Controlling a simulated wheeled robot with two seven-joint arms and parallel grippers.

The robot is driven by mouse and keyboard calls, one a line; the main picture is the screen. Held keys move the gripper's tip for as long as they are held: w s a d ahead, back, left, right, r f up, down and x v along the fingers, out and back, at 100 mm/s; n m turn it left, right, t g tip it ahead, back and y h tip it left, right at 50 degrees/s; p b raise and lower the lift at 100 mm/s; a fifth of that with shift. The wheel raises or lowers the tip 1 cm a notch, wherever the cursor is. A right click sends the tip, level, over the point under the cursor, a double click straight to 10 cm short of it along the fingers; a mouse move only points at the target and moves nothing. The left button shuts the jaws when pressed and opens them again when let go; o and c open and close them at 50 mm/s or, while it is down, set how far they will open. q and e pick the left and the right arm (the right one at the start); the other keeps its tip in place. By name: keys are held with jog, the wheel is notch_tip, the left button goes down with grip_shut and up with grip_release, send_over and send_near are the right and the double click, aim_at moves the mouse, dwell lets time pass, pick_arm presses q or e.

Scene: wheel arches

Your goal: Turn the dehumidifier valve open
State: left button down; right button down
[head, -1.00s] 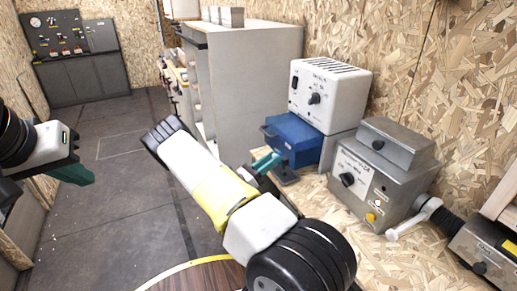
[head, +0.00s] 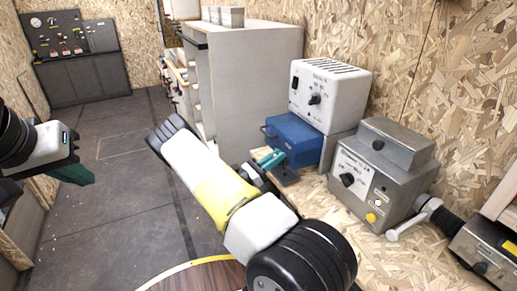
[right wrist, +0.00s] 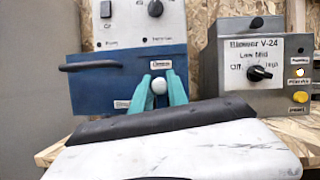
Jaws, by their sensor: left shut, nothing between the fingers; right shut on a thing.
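The dehumidifier is a white box (head: 330,92) with a dark knob and a vented top, above a blue front unit (head: 297,137) with a bar handle. In the right wrist view the blue unit (right wrist: 95,88) carries a small pale round valve knob (right wrist: 159,86), with small labels above and to its lower left. My right gripper (head: 271,159) has its teal fingers at the blue unit; in the right wrist view the fingers (right wrist: 161,92) are shut on the knob, one on each side. My left gripper (head: 72,174) is shut and empty over the floor at far left.
A grey blower box (head: 380,175) with a knob and yellow button stands right of the dehumidifier; it also shows in the right wrist view (right wrist: 262,75). A grey cabinet (head: 250,90) stands behind. A hose fitting (head: 415,215) lies at right. The floor at left is clear.

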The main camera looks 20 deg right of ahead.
jog(key=c, duration=1.5)
grip_release()
jog(key=v, duration=0.8)
jog(key=s+r+m+g+y, duration=0.8)
jog(key=s+r+m+y, duration=0.2)
jog(key=s+m+y, duration=0.15)
jog(key=s+a+r+m+t+y, duration=0.3)
jog(key=s+a+r+y, duration=0.1)
jog(key=a+r, duration=0.1)
jog(key=s+a+r+m+t+y, duration=0.3)
jog(key=s+a+r+t+y, duration=0.1)
jog(key=r, duration=0.4)
jog(key=s+a+r+m+t+y, duration=0.3)
jog(key=s+a+r+t+y, duration=0.1)
jog(key=a+r+y, duration=0.1)
jog(key=shift+s+a+r+m, duration=0.25)
jog(key=shift+s+a+r, duration=0.15)
jog(key=shift+r, duration=0.25)
